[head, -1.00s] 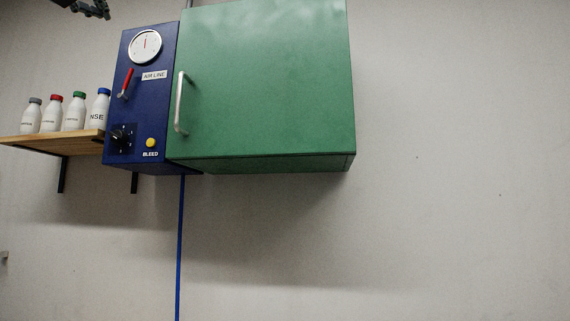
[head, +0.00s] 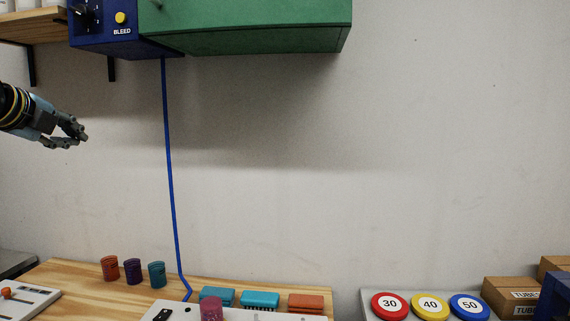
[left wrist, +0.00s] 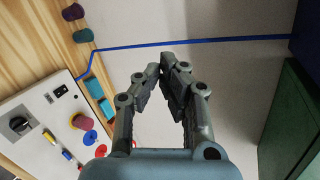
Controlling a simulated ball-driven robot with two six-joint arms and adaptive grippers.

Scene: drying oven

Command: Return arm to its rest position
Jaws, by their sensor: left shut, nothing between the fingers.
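My left gripper (head: 82,134) is at the left of the head view, in the air in front of the wall and below the blue control box (head: 100,38). It is shut and empty. In the left wrist view its two fingers (left wrist: 163,70) come together at the tips with nothing between them. The green oven cabinet (head: 245,28) is at the top of the head view, its upper part cut off. Its edge also shows at the right of the left wrist view (left wrist: 290,125). My right gripper is not in view.
A blue hose (head: 171,170) runs down the wall to the wooden bench (head: 75,285). Three cups (head: 133,271) and several coloured boxes (head: 260,299) stand there. Numbered discs (head: 430,306) and cardboard boxes (head: 510,295) are at right. A shelf (head: 30,27) is at upper left.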

